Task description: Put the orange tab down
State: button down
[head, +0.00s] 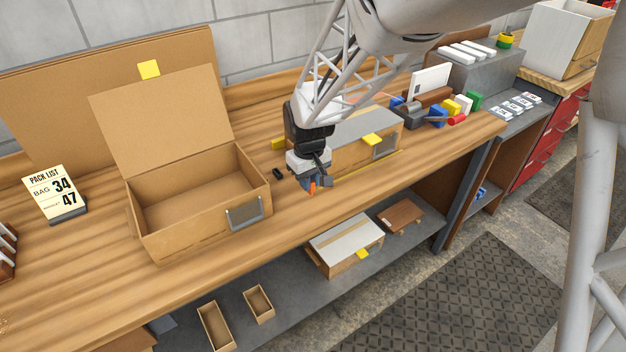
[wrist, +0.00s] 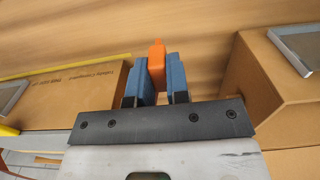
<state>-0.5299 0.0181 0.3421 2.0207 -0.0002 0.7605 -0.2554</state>
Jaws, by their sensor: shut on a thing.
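The orange tab (wrist: 156,64) is held between the two blue finger pads of my gripper (wrist: 158,75) in the wrist view. Its tip stands out a little past the pads. In the head view a small orange bit of the tab (head: 312,188) shows at the fingertips of my gripper (head: 315,183), low over the wooden bench (head: 345,198). I cannot tell whether the tab touches the wood. The gripper is between the open cardboard box on the left and the closed box on the right.
The open box (head: 150,240) stands left with its lid up. A closed box (head: 386,142) with a yellow tab stands close behind my gripper. A pack list sign (head: 52,192) is at far left. Bare wood lies in front of the gripper, up to the bench's front edge.

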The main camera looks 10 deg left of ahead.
jog(key=shift+f, duration=1.6)
jog(key=shift+f, duration=0.1)
jog(key=c, duration=1.1)
grip_release()
notch_tip(320, 180, up, 12)
jog(key=shift+r, duration=0.1)
jog(key=shift+d, duration=0.1)
